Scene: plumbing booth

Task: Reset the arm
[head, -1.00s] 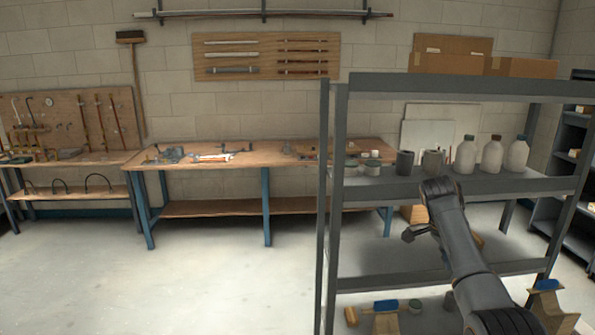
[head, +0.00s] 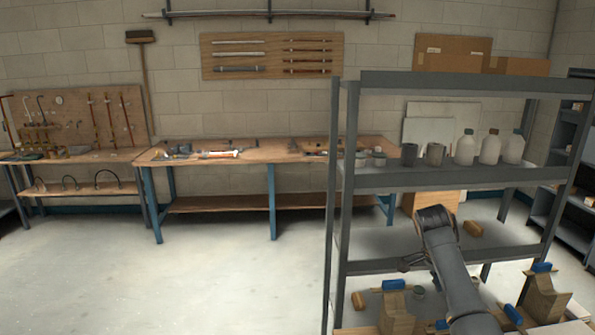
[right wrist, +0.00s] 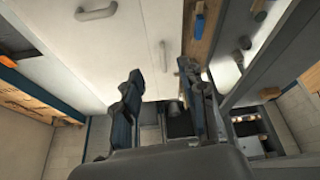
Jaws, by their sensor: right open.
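My right arm reaches in from the bottom right of the head view, in front of the grey metal shelf unit (head: 345,215). Its gripper (head: 410,262) is at the height of the lower shelves in the picture, small and partly hidden by the arm. In the right wrist view the gripper (right wrist: 164,105) has its two dark fingers spread wide apart with nothing between them. My left gripper is in neither view.
White bottles (head: 489,147) and grey cups (head: 409,155) stand on the shelf above the arm. Brown pieces with blue tops (head: 397,305) are low at the front. A wooden workbench (head: 255,152) stands along the back wall. The floor (head: 200,275) at left is clear.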

